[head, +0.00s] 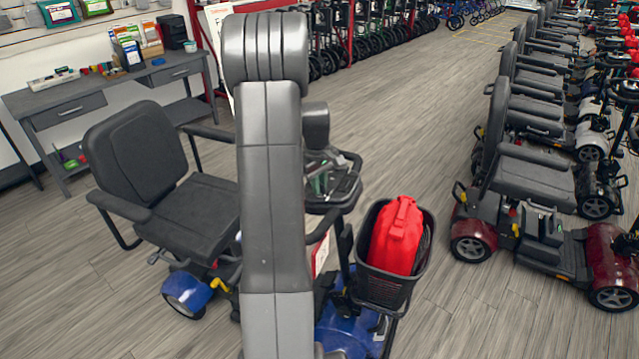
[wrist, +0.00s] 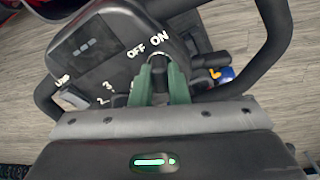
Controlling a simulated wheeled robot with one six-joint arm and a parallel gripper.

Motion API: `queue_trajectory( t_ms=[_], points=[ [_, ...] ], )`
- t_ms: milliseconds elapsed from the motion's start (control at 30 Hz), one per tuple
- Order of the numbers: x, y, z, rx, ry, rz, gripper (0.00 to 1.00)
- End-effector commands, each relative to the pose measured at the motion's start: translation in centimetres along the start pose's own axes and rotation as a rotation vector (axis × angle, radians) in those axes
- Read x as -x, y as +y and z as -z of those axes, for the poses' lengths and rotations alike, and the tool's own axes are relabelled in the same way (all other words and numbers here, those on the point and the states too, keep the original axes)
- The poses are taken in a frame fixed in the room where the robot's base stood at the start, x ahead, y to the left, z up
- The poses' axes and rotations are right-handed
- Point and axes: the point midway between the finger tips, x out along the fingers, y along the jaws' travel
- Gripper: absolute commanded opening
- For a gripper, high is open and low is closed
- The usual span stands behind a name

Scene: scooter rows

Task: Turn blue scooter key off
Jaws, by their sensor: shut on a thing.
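The blue scooter (head: 187,291) stands in front of me in the head view, with a black seat, blue body panels and a front basket. Its black tiller console (wrist: 92,58) fills the upper left of the wrist view, with white OFF and ON labels and the numbers 2 and 3. My gripper (wrist: 158,77) reaches the console with its green fingers shut on the key (wrist: 158,60), just below the labels. The fingers hide most of the key, so I cannot tell its exact angle. In the head view my arm covers part of the scooter.
A red bag (head: 397,236) sits in the black basket (head: 385,287). The handlebar loop (wrist: 275,45) curves around the console close to my gripper. A grey desk (head: 95,98) stands at the left. Parked scooters (head: 537,175) line the right, with open floor between.

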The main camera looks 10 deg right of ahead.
Motion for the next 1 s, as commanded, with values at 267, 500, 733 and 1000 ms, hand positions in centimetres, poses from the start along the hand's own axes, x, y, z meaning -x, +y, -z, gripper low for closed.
queue_trajectory(
  t_ms=[267,500,733,1000],
  points=[
    [0.15,0.07,0.01,0.214,0.000,0.030,0.00],
    [0.12,0.12,0.03,0.440,0.000,0.061,0.00],
    [0.13,0.18,0.07,0.646,0.001,0.088,0.00],
    [0.08,0.18,0.08,0.833,0.000,0.114,0.00]
  ],
)
